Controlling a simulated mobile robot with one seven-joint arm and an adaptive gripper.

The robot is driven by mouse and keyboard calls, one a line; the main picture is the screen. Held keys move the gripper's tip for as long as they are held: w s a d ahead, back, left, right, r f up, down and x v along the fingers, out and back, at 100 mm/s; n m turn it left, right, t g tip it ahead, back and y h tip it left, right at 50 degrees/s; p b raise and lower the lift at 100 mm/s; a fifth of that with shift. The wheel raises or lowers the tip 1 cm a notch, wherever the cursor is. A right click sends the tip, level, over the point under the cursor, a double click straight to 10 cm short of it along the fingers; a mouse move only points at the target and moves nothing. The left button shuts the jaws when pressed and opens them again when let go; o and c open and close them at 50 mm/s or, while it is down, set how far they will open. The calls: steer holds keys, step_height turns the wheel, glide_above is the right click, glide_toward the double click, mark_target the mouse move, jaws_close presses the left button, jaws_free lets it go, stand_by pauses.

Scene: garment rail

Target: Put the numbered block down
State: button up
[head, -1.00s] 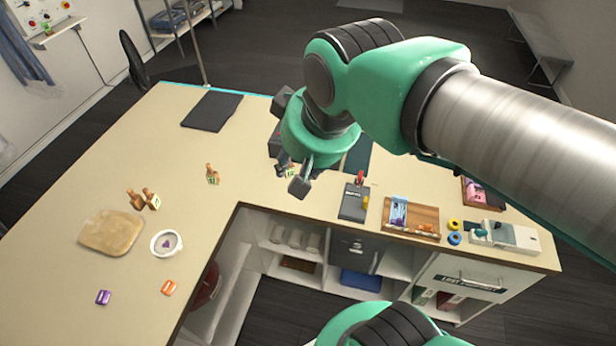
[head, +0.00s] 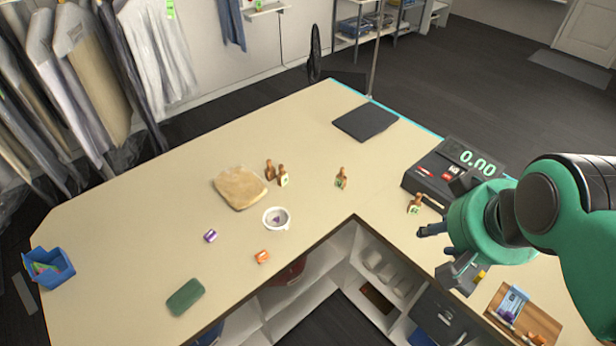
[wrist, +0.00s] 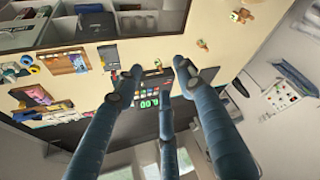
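Several small wooden blocks with green number tags stand on the cream counter (head: 150,215). One numbered block (head: 415,203) stands just in front of the scale (head: 440,180); it also shows beyond my fingertips in the wrist view (wrist: 158,63). Another block (head: 341,178) stands alone near the middle, and a pair (head: 283,176) stands by a tan pad. The tag digits are too small to read. My gripper (head: 440,254) is at the right near the counter's inner edge, below the nearest block in the picture. Its fingers are spread, with nothing visibly held.
The scale reads 0.00. A dark flat pad (head: 366,121), tan pad (head: 240,187), white bowl (head: 276,217), purple piece (head: 210,236), orange piece (head: 262,257), green pad (head: 185,297) and blue bin (head: 52,268) are on the counter. A wooden tray (head: 520,318) lies lower right.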

steer(key=w+a+r+g, duration=0.15)
steer(key=w+a, duration=0.25)
steer(key=w, duration=0.6)
steer(key=w+a+r+n+b, duration=0.1)
steer(key=w+a+r, duration=0.2)
steer(key=w, duration=0.8)
steer(key=w+a+r+g, duration=0.15)
steer(key=w+a, duration=0.25)
steer(key=w, duration=0.6)
steer(key=w+a+f+n, duration=0.1)
steer(key=w+a+f, duration=0.4)
steer(key=w, duration=0.4)
steer(key=w+a+f, duration=0.4)
steer(key=w+a, duration=0.4)
steer(key=w, duration=0.1)
steer(key=w+a+f+g, duration=0.1)
steer(key=w+a+f, duration=0.3)
steer(key=f, duration=0.5)
steer(key=w+a+f+n+b, duration=0.1)
steer(key=w+a+f, duration=0.3)
steer(key=a+f, duration=0.5)
steer(key=w+a+f+g, duration=0.1)
steer(key=w+a+f, duration=0.3)
steer(key=a+f, duration=0.3)
step_height(320, 180, down, 3)
steer(key=shift+a+f+n+g, duration=0.2)
steer(key=shift+n+g, duration=0.1)
steer(key=shift+n, duration=0.1)
steer(key=shift+f, duration=0.1)
steer(key=shift+f, duration=4.2)
